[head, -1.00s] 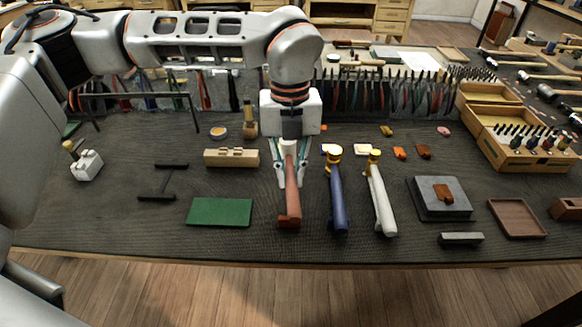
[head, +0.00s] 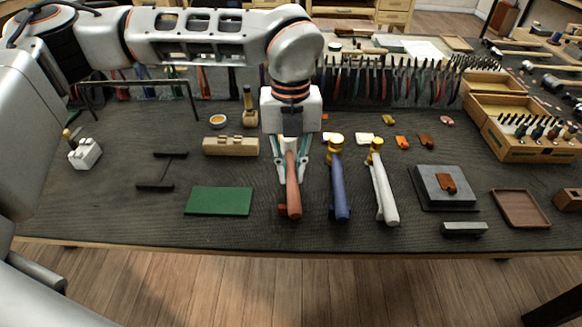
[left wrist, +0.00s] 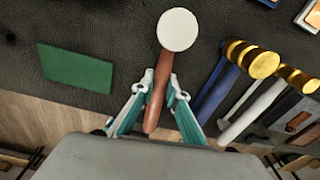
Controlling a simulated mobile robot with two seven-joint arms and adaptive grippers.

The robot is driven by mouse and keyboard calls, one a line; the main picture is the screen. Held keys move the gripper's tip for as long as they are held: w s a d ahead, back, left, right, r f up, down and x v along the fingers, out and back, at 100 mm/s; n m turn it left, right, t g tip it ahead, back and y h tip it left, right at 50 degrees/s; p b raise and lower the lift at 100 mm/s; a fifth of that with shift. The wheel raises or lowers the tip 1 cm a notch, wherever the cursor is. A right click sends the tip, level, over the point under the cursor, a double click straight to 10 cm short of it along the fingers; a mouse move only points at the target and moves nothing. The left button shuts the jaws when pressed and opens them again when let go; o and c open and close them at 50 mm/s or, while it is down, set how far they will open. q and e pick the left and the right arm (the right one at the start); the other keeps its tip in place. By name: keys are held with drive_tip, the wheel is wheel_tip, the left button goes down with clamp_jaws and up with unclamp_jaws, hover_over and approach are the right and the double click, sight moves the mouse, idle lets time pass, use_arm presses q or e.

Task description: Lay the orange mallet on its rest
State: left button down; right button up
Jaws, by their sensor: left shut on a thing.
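The orange mallet (head: 293,190) has an orange-brown handle and a pale round head. My right gripper is out of view.
A blue-handled hammer (head: 338,185) and a white-handled one (head: 382,187) lie close to the right. A green pad (head: 219,201) and a wooden block (head: 231,146) lie to the left. A small orange-brown piece (head: 283,210) shows beside the handle end. A black bar frame (head: 140,84) stands behind the stand.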

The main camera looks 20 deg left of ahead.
use_arm(q)
drive_tip(key=shift+f, duration=0.35)
drive_tip(key=c, duration=1.9)
unclamp_jaws()
